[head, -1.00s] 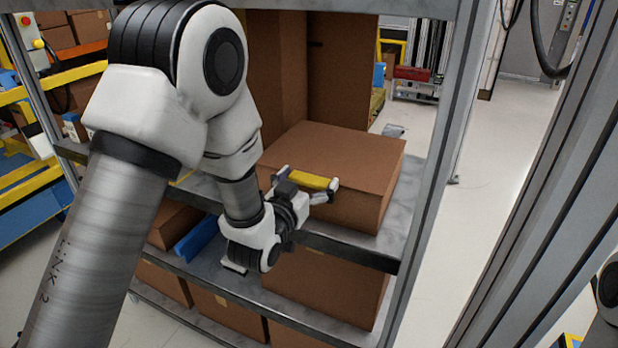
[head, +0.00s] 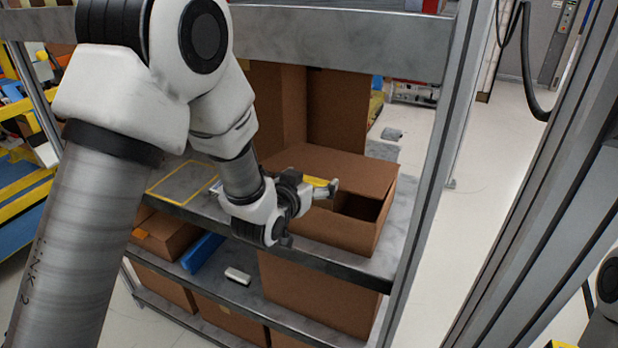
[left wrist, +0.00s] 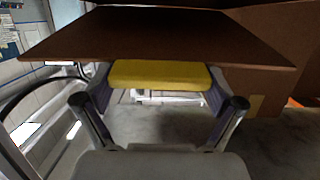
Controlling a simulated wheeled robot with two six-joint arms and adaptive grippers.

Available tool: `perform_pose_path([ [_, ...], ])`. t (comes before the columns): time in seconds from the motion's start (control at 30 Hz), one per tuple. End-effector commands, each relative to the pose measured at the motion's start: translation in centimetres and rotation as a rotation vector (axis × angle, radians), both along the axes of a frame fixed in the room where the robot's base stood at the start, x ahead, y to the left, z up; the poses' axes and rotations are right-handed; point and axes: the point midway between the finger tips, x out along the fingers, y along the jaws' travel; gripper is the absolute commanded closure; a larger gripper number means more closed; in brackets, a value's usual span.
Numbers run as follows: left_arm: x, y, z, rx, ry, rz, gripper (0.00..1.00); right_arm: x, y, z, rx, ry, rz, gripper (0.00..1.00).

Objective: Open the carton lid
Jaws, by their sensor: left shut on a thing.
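The brown carton (head: 318,229) stands on the middle shelf of a grey rack. Its lid (head: 335,166) is partly open, and a dark gap shows at the front right of the carton. A yellow bar (head: 318,181) lies at the lid's front edge. My left gripper (head: 322,187) is shut on this yellow bar. In the left wrist view the yellow bar (left wrist: 160,74) spans between the two fingers, just under the brown lid panel (left wrist: 150,38). The carton's inside is mostly dark. My right gripper is out of view.
Tall brown boxes (head: 338,108) stand behind the carton. A rack post (head: 432,140) rises close on its right, and a grey beam (head: 340,38) crosses above. More cartons (head: 312,295) fill the lower shelf. A yellow outline (head: 183,184) marks bare shelf left of the carton.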

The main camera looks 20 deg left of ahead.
Motion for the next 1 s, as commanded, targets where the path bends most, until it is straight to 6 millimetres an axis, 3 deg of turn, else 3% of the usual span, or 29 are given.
perform_pose_path([
  [0.03, 0.4, 0.0, 2.2, 0.001, -0.003, 0.0, 0.69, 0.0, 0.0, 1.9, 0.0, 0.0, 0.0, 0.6],
  [0.4, 3.4, -0.1, 7.6, 0.0, -0.011, 0.0, 0.69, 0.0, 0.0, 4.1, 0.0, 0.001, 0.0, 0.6],
  [0.63, 4.6, -0.2, 9.1, 0.0, -0.01, 0.0, 0.69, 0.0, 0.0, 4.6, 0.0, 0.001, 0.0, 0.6],
  [1.0, 4.9, -0.2, 9.3, 0.0, -0.01, 0.0, 0.69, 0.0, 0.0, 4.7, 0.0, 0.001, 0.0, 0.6],
])
